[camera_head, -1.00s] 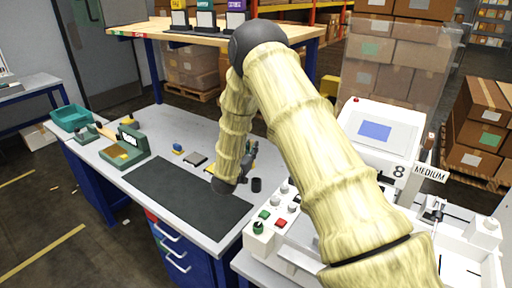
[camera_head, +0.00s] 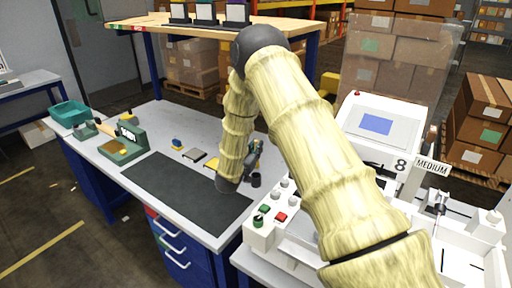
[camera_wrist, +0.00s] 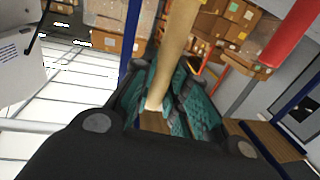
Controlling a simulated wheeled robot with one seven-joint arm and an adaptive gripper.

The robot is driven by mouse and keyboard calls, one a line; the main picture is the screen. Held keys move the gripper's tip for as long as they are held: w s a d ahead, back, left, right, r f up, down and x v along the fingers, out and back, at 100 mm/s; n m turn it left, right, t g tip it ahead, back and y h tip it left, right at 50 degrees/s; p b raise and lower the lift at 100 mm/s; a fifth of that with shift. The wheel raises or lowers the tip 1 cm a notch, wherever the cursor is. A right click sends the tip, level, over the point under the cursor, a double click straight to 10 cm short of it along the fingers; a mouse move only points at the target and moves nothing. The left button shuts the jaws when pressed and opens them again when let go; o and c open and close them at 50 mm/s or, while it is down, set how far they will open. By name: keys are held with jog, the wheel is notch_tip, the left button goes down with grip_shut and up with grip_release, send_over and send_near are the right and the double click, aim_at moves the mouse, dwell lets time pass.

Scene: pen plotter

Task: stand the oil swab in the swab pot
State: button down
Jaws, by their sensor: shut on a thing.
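My gripper (camera_head: 254,156) is over the back right of the workbench, partly hidden by my arm in the head view. In the wrist view its teal-padded fingers (camera_wrist: 158,98) are shut on a pale wooden stick, the oil swab (camera_wrist: 176,48). The swab's far end is out of the wrist view, and I cannot make the swab out in the head view. The swab pot, a small dark cup (camera_head: 256,181), stands on the bench just below and beside my gripper. Whether the swab touches the pot cannot be told.
A dark mat (camera_head: 185,190) covers the bench front. A grey block (camera_head: 195,154) and a small blue-and-yellow item (camera_head: 177,143) lie behind it. A green holder (camera_head: 127,144) and teal bin (camera_head: 70,113) are left. The machine's button panel (camera_head: 268,220) is close on the right.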

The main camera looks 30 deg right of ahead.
jog(key=shift+f+b, duration=2.05)
jog(key=shift+f, duration=1.65)
jog(key=c, duration=1.3)
grip_release()
jog(key=v, duration=1.2)
jog(key=shift+w, duration=0.1)
